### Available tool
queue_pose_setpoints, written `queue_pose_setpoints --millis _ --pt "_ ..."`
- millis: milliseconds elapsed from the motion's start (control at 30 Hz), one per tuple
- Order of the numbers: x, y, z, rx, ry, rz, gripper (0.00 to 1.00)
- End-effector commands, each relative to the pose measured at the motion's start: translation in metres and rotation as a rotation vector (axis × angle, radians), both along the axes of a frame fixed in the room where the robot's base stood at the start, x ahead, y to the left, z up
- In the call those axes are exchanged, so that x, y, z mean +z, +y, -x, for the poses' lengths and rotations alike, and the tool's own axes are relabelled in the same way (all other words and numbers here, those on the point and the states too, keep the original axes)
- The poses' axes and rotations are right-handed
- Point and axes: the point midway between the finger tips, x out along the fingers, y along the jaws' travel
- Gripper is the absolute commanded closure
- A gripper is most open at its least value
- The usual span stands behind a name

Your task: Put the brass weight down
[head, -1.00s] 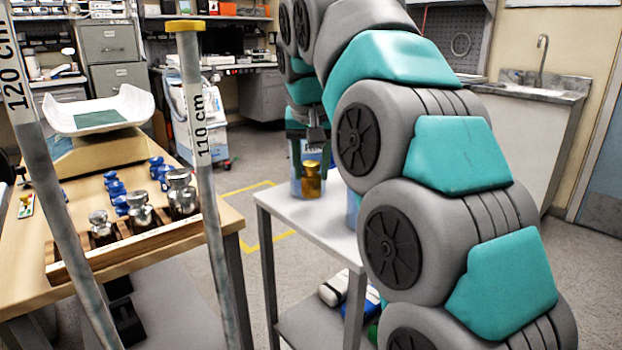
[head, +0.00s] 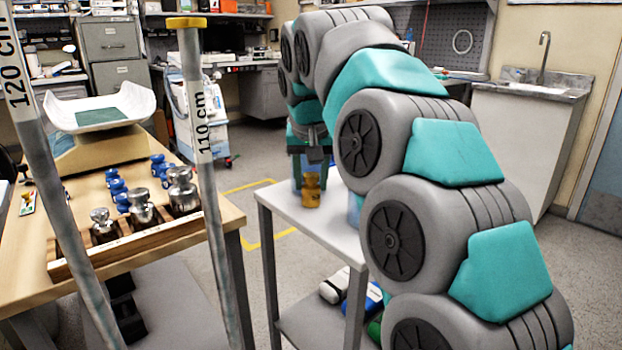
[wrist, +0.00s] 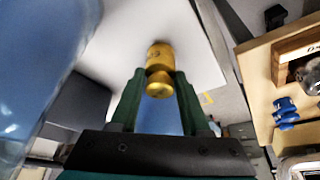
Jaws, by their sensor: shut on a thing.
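The brass weight (head: 311,190) is upright over the white top of a small cart (head: 335,233), near its far left part. I cannot tell whether its base touches the top. In the wrist view, the brass weight (wrist: 159,62) has its knob end between the two green fingers of my gripper (wrist: 160,88), with the cart top (wrist: 125,40) beyond it. My gripper (head: 311,160) is shut on the weight's knob from above in the head view.
A translucent blue container (wrist: 35,60) stands close beside my gripper. A wooden table (head: 150,285) at left holds a scale (head: 95,150), a wooden rack of steel weights (head: 140,245) and several blue weights (head: 118,192). Two upright labelled poles (head: 200,130) stand in front.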

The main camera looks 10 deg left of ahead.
Motion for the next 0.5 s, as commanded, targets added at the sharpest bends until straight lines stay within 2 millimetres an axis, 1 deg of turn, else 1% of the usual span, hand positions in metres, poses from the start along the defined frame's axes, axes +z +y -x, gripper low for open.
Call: queue_pose_setpoints --millis 167,267,300,500 --pt "0.0013 0.0 -0.0002 0.0 -0.003 -0.001 1.0" --pt "-0.0015 -0.0001 -0.0002 0.0 -0.003 -0.001 1.0" --pt "-0.0022 0.0 -0.0001 0.0 -0.002 0.0 0.53" --pt "-0.0017 0.0002 -0.0001 0.0 -0.002 0.0 0.3"
